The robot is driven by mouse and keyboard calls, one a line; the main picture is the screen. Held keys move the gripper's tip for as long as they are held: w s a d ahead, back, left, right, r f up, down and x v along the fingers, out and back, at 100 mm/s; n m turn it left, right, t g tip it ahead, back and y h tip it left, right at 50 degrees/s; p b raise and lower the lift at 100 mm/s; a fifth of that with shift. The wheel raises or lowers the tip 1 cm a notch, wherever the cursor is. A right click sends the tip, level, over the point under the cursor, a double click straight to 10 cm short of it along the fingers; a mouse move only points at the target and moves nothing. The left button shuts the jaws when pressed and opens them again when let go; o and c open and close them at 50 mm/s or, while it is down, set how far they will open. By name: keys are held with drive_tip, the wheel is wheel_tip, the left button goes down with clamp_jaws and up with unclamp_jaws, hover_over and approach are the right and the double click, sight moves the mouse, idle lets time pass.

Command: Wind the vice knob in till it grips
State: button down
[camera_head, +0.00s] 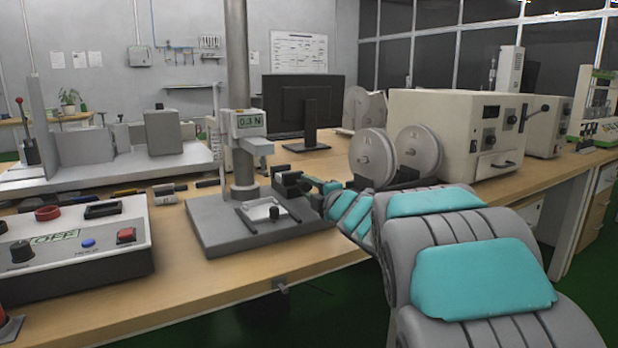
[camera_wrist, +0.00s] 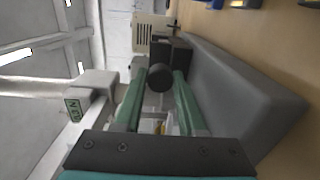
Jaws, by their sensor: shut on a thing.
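The vice (camera_head: 288,180) is a small dark block on the grey test stand (camera_head: 215,232), beside its column. It also shows in the wrist view (camera_wrist: 172,52), beyond my fingers. Its round black knob (camera_wrist: 160,78) sits between my two green fingertips. My gripper (camera_head: 320,187) reaches the vice from the right and is shut on the knob; the fingers lie on either side of it in the wrist view (camera_wrist: 159,84). The gap between the vice jaws is hidden from both views.
The force gauge (camera_head: 249,123) on the column reads about 0.3 N. A control box (camera_head: 70,265) showing OFF stands at front left. Two grey reels (camera_head: 373,155) and a beige instrument (camera_head: 450,135) stand to the right. Bare bench lies in front of the stand.

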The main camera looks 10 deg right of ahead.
drive_tip(key=m+p, duration=0.4)
drive_tip(key=m, duration=0.1)
drive_tip(key=shift+f+m+p, duration=0.15)
drive_tip(key=shift+m+p, duration=0.7)
drive_tip(key=shift+m, duration=1.55)
drive_tip(key=c, duration=0.5)
unclamp_jaws()
drive_tip(key=shift+b+v, duration=0.35)
drive_tip(key=shift+v, duration=3.55)
drive_tip(key=shift+w+d, duration=0.1)
drive_tip(key=shift+d, duration=0.05)
